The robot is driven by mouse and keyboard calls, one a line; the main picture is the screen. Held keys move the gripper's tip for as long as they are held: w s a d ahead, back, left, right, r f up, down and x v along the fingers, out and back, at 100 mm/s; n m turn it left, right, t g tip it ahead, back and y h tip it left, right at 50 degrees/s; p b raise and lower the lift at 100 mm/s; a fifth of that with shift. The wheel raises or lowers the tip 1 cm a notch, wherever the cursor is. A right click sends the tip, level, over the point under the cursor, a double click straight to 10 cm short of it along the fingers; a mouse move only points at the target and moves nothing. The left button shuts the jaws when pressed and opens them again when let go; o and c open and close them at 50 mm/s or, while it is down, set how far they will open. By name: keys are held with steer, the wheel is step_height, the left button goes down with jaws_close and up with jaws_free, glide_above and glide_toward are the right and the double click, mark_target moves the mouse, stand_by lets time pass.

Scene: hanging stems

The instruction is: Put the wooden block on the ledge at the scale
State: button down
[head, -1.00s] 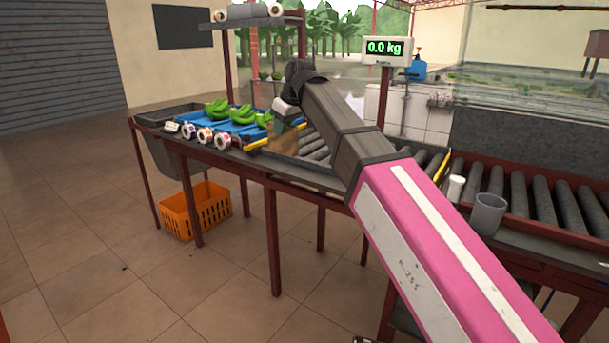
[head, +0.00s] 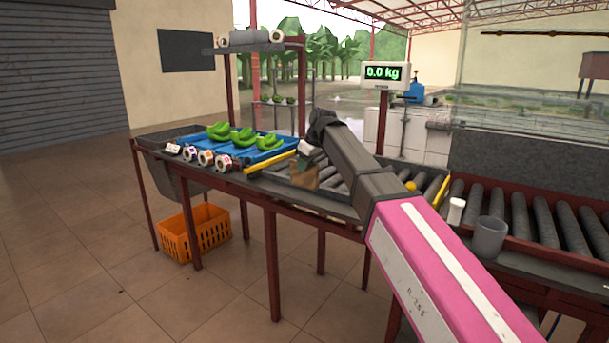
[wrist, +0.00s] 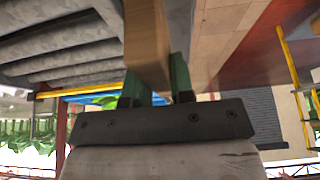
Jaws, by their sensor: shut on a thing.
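The wooden block (head: 304,178) is in my gripper (head: 306,158), over the left end of the roller bed between two yellow bars. In the wrist view the block (wrist: 147,45) stands between the two green fingers of my gripper (wrist: 155,85), which are shut on it. I cannot tell whether the block touches the rollers. The scale's display (head: 384,73) reads 0.0 kg on a post behind the rollers (head: 338,187). My arm hides part of the roller bed.
A blue tray (head: 192,148) with green bananas stands left of the rollers, with several label rolls (head: 206,158) along its front. A yellow ball (head: 410,186), a white cup (head: 456,211) and a grey cup (head: 490,237) are at the right. An orange crate (head: 195,233) is on the floor.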

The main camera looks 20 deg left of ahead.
mark_target(300, 185)
steer(key=shift+f, duration=1.8)
steer(key=shift+f, duration=0.15)
steer(key=c, duration=1)
jaws_free()
steer(key=v, duration=1.2)
steer(key=shift+s+a+r, duration=0.4)
steer(key=shift+s+a, duration=0.15)
steer(key=shift+s, duration=1.4)
steer(key=shift+s+a+r, duration=0.4)
steer(key=shift+s+a, duration=0.2)
steer(key=shift+s, duration=1.3)
steer(key=shift+s+a+r, duration=0.35)
steer(key=shift+s+a, duration=0.2)
steer(key=shift+s, duration=1.4)
